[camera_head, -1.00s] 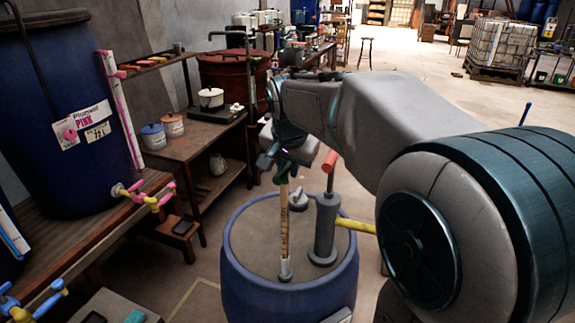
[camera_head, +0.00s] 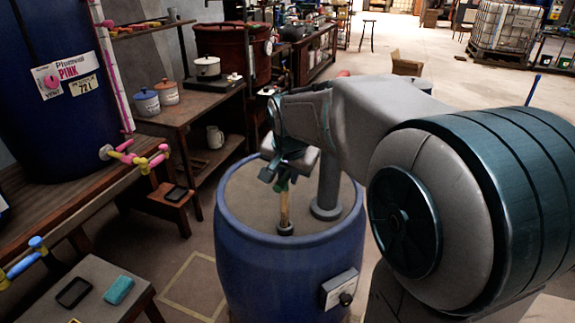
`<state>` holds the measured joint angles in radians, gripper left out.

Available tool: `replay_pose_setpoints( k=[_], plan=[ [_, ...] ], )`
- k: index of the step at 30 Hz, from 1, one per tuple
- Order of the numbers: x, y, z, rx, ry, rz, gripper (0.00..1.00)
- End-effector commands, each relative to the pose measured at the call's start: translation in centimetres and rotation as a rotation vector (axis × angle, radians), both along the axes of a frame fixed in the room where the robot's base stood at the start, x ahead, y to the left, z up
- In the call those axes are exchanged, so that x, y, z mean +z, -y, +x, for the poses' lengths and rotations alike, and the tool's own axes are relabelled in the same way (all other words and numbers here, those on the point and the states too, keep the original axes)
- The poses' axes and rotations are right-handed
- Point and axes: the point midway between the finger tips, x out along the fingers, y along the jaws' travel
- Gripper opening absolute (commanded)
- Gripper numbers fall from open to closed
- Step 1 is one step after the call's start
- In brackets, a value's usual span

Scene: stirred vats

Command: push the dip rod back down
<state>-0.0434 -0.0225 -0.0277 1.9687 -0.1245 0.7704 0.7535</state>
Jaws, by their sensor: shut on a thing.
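The dip rod (camera_head: 284,207) is a pale wooden rod with a green top. It stands nearly upright in a grey collar (camera_head: 285,229) on the lid of a blue drum (camera_head: 265,265). A short length of rod shows above the collar. My gripper (camera_head: 281,181) is shut on the rod's green top, a little above the lid. The fingers and wrist hide part of that top.
A grey pump cylinder (camera_head: 327,190) stands on the lid just right of the rod, partly behind my arm. A control box (camera_head: 340,289) sits on the drum's front. A small table (camera_head: 95,290) and workbench (camera_head: 100,195) stand left.

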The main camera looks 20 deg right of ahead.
Motion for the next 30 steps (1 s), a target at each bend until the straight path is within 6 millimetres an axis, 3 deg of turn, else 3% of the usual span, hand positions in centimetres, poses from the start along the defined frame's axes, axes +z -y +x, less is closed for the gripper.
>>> replay_pose_setpoints(
  k=[1, 3, 12, 18, 30],
  plan=[
    [-2.5, 0.0, -0.1, 0.0, -0.003, 0.0, 0.0],
    [-4.1, 0.0, 0.0, 0.0, -0.001, 0.0, 0.0],
    [-9.0, 0.0, 0.0, -0.001, -0.002, 0.001, 0.0],
    [-10.3, 0.0, 0.0, -0.001, -0.002, 0.001, 0.0],
    [-10.8, 0.0, -0.1, -0.001, -0.008, 0.0, 0.0]
  ],
)
